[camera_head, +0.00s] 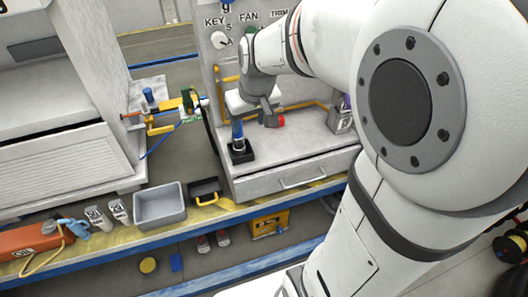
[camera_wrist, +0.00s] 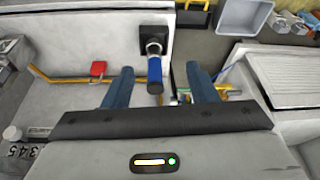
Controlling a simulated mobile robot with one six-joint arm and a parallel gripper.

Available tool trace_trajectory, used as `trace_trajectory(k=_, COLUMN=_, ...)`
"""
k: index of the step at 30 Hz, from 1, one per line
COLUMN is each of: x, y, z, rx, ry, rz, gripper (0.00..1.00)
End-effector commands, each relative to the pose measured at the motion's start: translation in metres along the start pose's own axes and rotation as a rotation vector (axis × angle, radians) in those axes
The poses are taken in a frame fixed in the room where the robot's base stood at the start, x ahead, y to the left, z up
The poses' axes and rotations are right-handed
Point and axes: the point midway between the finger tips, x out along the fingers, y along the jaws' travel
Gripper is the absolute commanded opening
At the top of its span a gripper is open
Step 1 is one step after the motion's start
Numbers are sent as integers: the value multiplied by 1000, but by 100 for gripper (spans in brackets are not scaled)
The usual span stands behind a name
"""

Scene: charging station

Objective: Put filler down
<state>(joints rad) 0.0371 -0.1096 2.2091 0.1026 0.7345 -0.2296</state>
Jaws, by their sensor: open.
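The filler, a blue cylinder (camera_wrist: 154,72) with a metal collar, stands in a black square holder (camera_wrist: 155,31) on the grey station surface. In the head view the blue filler (camera_head: 237,130) rises from the black holder (camera_head: 240,152) at the left end of the station's ledge. My gripper (camera_wrist: 159,68) is open, with one blue finger on each side of the filler and a visible gap on both sides. In the head view my gripper is beside the top of the filler, partly hidden by my own arm.
A grey bin (camera_head: 160,205) and a black tray with a yellow handle (camera_head: 205,191) stand on the lower shelf. A yellow tool (camera_head: 165,110) lies to the left of the station.

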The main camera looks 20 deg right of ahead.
Motion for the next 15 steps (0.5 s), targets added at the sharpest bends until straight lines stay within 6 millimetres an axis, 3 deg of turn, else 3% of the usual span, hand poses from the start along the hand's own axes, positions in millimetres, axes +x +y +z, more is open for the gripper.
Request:
trace_trajectory(k=1, x=-12, y=-5, z=26, rx=15, ry=-13, rz=6, gripper=52)
trace_trajectory(k=3, x=-20, y=-11, z=58, rx=43, ry=-42, rz=14, gripper=52)
trace_trajectory(k=7, x=-30, y=-16, z=108, rx=85, ry=-84, rz=33, gripper=52)
trace_trajectory(k=11, x=-34, y=-19, z=136, rx=113, ry=-108, rz=45, gripper=52)
trace_trajectory(k=15, x=-34, y=-19, z=145, rx=122, ry=-117, rz=50, gripper=52)
